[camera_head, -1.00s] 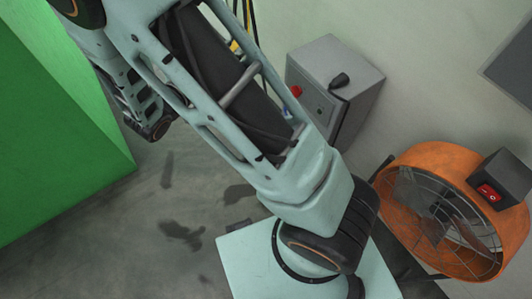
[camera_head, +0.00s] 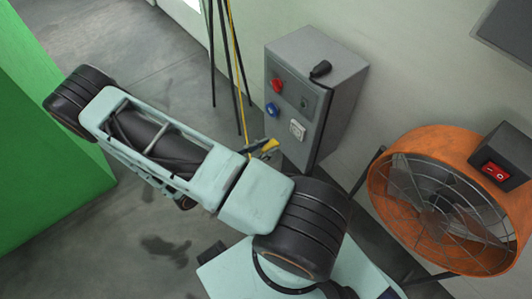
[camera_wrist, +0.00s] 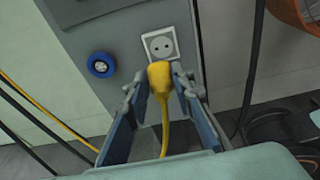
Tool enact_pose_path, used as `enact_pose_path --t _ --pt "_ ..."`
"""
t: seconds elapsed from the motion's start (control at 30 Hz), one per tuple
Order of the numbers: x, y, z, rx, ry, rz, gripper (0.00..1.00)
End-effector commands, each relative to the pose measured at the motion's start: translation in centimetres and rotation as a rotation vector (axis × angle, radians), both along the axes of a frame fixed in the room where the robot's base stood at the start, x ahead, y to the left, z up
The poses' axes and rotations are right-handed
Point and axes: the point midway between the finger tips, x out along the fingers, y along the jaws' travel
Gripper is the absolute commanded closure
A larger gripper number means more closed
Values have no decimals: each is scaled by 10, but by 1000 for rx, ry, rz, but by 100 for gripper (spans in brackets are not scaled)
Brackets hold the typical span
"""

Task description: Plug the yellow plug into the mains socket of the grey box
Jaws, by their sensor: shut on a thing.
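The grey box (camera_head: 286,72) stands against the wall in the head view. Its white mains socket (camera_head: 297,130) is low on the front face, and shows in the wrist view (camera_wrist: 160,44) with two round holes. The yellow plug (camera_wrist: 159,77) is between the fingers of my gripper (camera_wrist: 160,88), its head pointing up at the socket. In the wrist view the plug's head overlaps the socket's lower edge; I cannot tell if they touch. In the head view, the gripper (camera_head: 263,147) and yellow plug (camera_head: 271,145) are just in front of the box, below the socket.
A blue round socket (camera_wrist: 101,64) sits left of the mains socket. A red socket (camera_head: 277,86) is above it, and a black connector (camera_head: 321,69) lies on the box top. An orange fan (camera_head: 443,205) stands right. Yellow and black cables (camera_head: 237,80) hang left.

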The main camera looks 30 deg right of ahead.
Motion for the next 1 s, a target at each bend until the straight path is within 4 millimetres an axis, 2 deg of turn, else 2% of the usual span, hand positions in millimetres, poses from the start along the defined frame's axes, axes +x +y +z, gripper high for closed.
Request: enact_pose_path --t 0.1,0.5,1.0 --pt "-5 -3 -5 1 0 -13 100" --pt "-5 -3 -5 0 -1 -7 100" --pt "-2 -47 -4 -1 0 -8 100"
